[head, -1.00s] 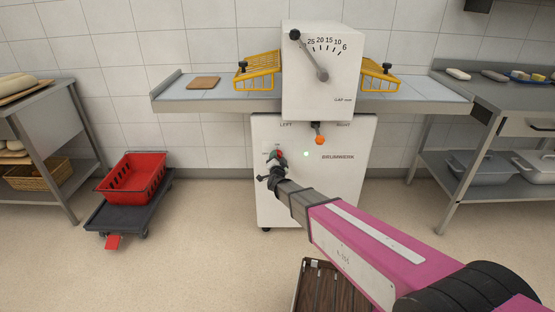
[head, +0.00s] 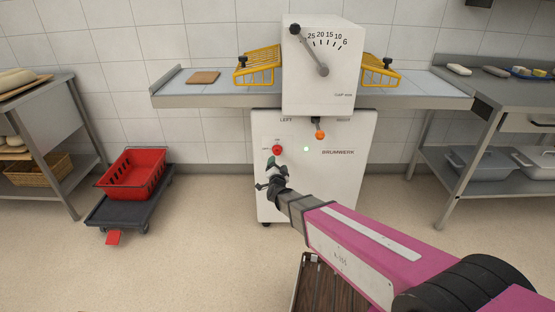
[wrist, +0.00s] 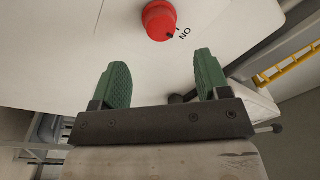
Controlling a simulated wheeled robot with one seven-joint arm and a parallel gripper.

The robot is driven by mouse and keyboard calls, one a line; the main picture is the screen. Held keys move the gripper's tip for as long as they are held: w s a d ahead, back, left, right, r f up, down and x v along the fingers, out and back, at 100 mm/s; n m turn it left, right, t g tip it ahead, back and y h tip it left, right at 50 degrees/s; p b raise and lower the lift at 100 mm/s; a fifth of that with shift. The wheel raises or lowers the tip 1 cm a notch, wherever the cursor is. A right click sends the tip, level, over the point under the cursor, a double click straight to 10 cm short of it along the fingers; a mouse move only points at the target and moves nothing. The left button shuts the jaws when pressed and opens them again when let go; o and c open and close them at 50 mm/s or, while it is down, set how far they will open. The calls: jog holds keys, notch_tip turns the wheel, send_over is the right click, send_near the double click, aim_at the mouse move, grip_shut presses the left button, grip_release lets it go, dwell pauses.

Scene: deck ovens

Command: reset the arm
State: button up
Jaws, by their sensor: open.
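My gripper (head: 268,172) is at the end of my pink arm, just below and a little left of the red knob (head: 277,150) on the white machine (head: 340,180). In the wrist view my gripper (wrist: 155,85) shows two green ribbed fingers spread apart with nothing between them. The red knob (wrist: 159,20) lies beyond the fingertips, with the word ON beside it, and is apart from them.
The machine has a dial lever (head: 309,50), an orange-tipped lever (head: 319,133) and yellow guards (head: 258,67) above a belt table (head: 215,88). A red crate (head: 135,174) on a dark dolly (head: 115,210) stands left. A brown slatted object (head: 322,285) is below my arm. Floor between is clear.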

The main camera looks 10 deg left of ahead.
jog(key=shift+v, duration=1.25)
jog(key=d+f+n+g, duration=0.3)
jog(key=d+n+g, duration=0.45)
jog(key=d, duration=1.15)
jog(key=s+d+g+h, duration=0.1)
jog(key=s+d+g, duration=0.2)
jog(key=d, duration=0.4)
jog(key=s+d+r+g+h, duration=0.1)
jog(key=s+d+g+h, duration=0.1)
jog(key=s+d+g, duration=0.2)
jog(key=s+d+g+h, duration=0.1)
jog(key=s+d+g, duration=0.3)
jog(key=s+d, duration=0.3)
jog(key=d+m, duration=0.1)
jog(key=d, duration=0.4)
jog(key=shift+s+r, duration=0.2)
jog(key=shift+r, duration=0.1)
